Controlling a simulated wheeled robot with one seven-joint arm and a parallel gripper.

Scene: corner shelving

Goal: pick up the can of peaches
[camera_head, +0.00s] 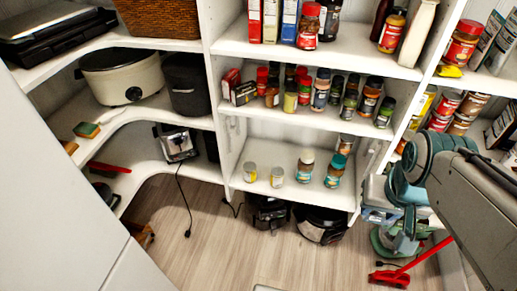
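No can is readable as peaches from its label. Several cans with red, white and yellow labels (449,103) are stacked on the right shelf, partly hidden behind my arm. My grey and teal arm fills the right side, in front of the right shelving. I cannot make out my gripper's fingers.
Jars (320,88) crowd the middle shelf. A cream slow cooker (122,77) is at left. A red-handled tool (390,278) lies at lower right. The wooden floor (215,245) is mostly clear.

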